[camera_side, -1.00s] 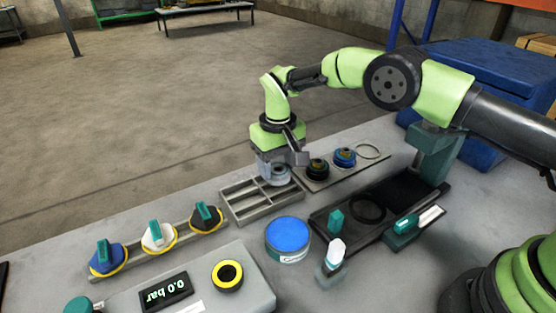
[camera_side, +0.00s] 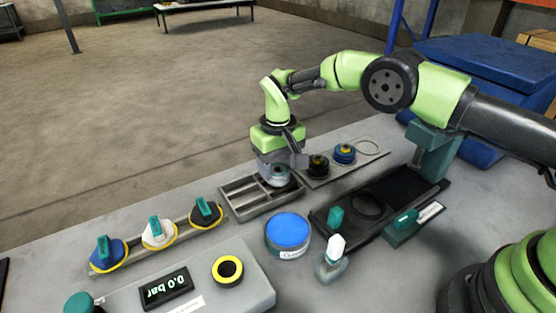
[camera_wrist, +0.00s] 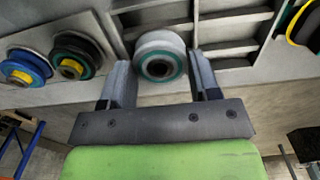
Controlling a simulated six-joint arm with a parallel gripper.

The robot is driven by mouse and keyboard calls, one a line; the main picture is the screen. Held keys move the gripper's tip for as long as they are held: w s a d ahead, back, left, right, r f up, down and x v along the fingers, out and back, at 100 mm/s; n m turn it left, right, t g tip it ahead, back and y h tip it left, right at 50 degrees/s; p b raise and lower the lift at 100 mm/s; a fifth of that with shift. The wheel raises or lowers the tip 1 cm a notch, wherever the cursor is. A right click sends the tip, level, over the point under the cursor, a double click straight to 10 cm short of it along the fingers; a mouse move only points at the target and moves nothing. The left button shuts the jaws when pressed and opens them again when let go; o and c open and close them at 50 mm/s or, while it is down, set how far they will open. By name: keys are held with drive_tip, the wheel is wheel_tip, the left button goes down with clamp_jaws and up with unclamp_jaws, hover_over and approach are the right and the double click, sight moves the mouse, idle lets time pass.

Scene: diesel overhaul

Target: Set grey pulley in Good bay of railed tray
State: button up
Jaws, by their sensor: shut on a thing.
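The grey pulley (camera_wrist: 160,53), pale grey with a teal ring round a dark hub, is between the two fingers of my gripper (camera_wrist: 162,78). In the side view the grey pulley (camera_side: 279,176) hangs under my gripper (camera_side: 280,168) at the right end of the railed tray. The railed tray (camera_side: 237,188) is grey, with rails that divide it into several bays; it also shows behind the pulley in the wrist view (camera_wrist: 235,47). I cannot tell whether the pulley touches the tray floor. No bay label is readable.
A grey plate right of the tray carries a black-and-teal pulley (camera_side: 317,166), a blue pulley (camera_side: 344,153) and an empty ring (camera_side: 367,148). A blue-lidded tub (camera_side: 288,232) stands in front. Several knobs with yellow rims, including a blue one (camera_side: 107,252), are at left.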

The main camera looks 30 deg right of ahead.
drive_tip(key=shift+f, duration=0.4)
drive_tip(key=o, duration=1.3)
drive_tip(key=shift+r, duration=3.55)
drive_tip(key=shift+r, duration=2)
